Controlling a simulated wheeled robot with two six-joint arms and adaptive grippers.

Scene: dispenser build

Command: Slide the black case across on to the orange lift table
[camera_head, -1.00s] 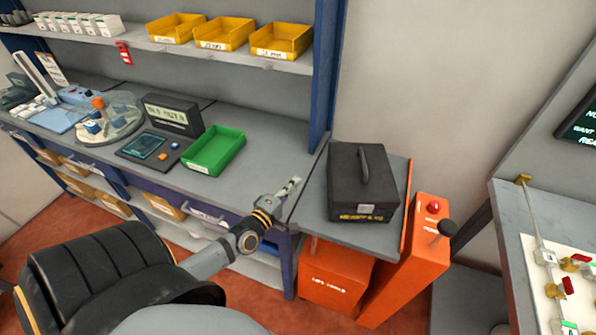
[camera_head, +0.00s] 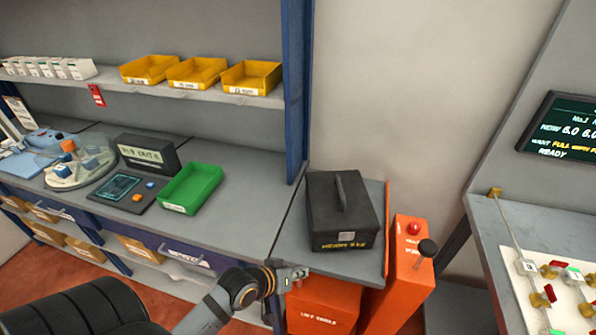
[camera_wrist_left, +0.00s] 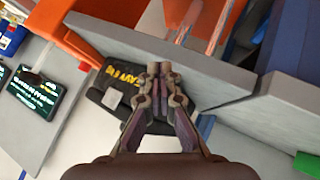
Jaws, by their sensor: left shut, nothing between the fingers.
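The black case (camera_head: 341,215) stands upright on the grey top of the orange lift table (camera_head: 358,262), its handle up and its yellow-lettered side towards me. My left gripper (camera_head: 299,273) is shut and empty at the front edge of the lift table top, in front of and left of the case, apart from it in the head view. In the left wrist view, the closed fingertips (camera_wrist_left: 160,70) overlap the near side of the case (camera_wrist_left: 117,98), so the gap is hard to judge there. My right gripper is not in view.
The grey workbench (camera_head: 240,225) adjoins the lift table on the left and holds a green tray (camera_head: 191,190) and a display box (camera_head: 147,155). A blue post (camera_head: 296,90) rises behind the seam. A red button (camera_head: 414,228) and a black-knobbed lever (camera_head: 427,248) stand at right.

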